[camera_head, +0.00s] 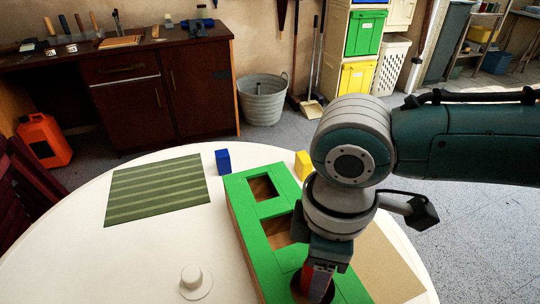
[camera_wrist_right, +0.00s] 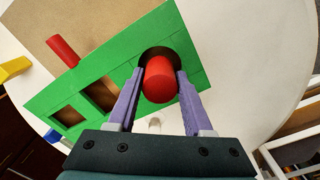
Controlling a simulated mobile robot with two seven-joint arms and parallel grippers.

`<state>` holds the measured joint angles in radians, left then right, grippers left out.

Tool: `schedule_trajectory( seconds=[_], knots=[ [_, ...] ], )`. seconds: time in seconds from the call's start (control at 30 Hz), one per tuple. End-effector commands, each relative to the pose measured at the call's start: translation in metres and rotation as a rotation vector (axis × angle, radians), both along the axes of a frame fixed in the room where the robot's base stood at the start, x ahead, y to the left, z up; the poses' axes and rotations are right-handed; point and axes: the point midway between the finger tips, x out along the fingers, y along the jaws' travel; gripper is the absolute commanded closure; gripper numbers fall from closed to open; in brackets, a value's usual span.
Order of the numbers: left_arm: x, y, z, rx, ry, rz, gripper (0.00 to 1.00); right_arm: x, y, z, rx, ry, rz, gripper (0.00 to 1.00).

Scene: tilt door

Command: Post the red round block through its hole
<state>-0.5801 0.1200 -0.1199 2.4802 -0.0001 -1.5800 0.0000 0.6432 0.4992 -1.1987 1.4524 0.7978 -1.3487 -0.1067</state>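The red round block (camera_wrist_right: 160,80) is between the fingers of my right gripper (camera_wrist_right: 160,82), with its near end towards the wrist camera. In the head view my right gripper (camera_head: 317,272) points down at the front end of the green-topped box (camera_head: 262,222), with a strip of red at its fingers. The dark round hole (camera_wrist_right: 152,52) shows behind the block in the wrist view. Its far end lines up with the hole; I cannot tell how deep it sits. My left gripper is out of view.
A blue block (camera_head: 222,160) and a yellow block (camera_head: 303,163) stand by the box's far end. Another red piece (camera_wrist_right: 62,50) shows beside the box. A striped green mat (camera_head: 155,188) and a white knobbed piece (camera_head: 193,278) lie left on the white table (camera_head: 130,265).

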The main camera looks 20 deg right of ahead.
Motion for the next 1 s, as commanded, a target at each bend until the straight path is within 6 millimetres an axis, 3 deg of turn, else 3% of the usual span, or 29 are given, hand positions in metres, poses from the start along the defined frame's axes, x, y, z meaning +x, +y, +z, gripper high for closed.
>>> schedule_trajectory(
  seconds=[0.03,0.27,0.57,1.0],
  knots=[
    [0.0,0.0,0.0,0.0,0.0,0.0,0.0,0.0,0.0,0.0,0.0,0.0,0.0,0.43],
    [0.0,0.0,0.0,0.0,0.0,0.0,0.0,0.0,0.0,0.0,0.0,0.0,0.0,0.17],
    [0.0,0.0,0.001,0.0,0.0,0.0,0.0,0.0,0.0,0.004,0.001,-0.001,0.0,0.17],
    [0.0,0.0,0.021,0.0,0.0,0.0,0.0,0.001,0.0,0.082,0.0,-0.004,0.002,0.17]
  ],
)
